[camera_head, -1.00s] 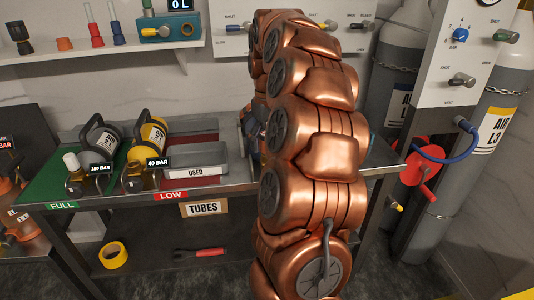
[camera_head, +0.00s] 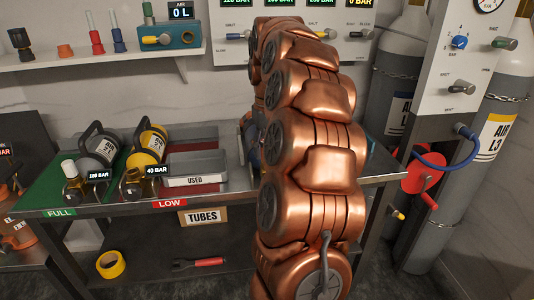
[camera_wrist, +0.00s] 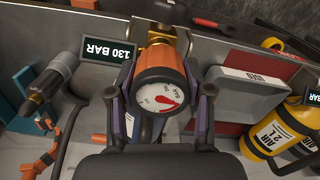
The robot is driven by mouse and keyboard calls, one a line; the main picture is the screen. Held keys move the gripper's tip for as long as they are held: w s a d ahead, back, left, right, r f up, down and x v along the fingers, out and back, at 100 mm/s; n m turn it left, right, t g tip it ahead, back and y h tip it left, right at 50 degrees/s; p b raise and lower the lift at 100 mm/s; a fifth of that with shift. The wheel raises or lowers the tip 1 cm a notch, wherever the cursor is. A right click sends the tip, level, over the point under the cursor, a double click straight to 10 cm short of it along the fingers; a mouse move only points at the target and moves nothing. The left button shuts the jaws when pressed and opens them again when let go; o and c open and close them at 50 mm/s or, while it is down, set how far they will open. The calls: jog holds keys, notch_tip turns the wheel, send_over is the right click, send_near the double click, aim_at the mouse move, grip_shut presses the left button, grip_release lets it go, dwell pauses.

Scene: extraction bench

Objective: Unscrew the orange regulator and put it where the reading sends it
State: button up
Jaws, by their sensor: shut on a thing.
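In the wrist view, the orange regulator (camera_wrist: 158,65) has a round white gauge (camera_wrist: 159,98) with a red needle. It sits against a brass valve (camera_wrist: 163,32); the thread between them is not clear. A tag reading 130 BAR (camera_wrist: 110,51), upside down here, is beside it. My gripper (camera_wrist: 160,88) is shut on the regulator, one finger on each side. In the head view my copper arm hides the regulator and most of the gripper. The green FULL zone (camera_head: 42,196) and red LOW zone (camera_head: 170,203) are at the bench's left.
A shelf (camera_head: 100,75) holds fittings. Gas cylinders (camera_head: 490,140) and a red handwheel (camera_head: 418,178) are right.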

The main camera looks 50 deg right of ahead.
jog(key=shift+c, duration=0.9)
jog(key=shift+a+r+n+p, duration=0.1)
jog(key=shift+r+n+p, duration=0.1)
jog(key=shift+n+p, duration=0.55)
jog(key=n+p, duration=0.2)
jog(key=n, duration=0.1)
jog(key=shift+r+p, duration=0.1)
jog(key=shift+p, duration=0.2)
jog(key=shift+f+b, duration=0.3)
jog(key=shift+b, duration=0.05)
jog(key=shift+c, duration=0.6)
jog(key=shift+r, duration=0.1)
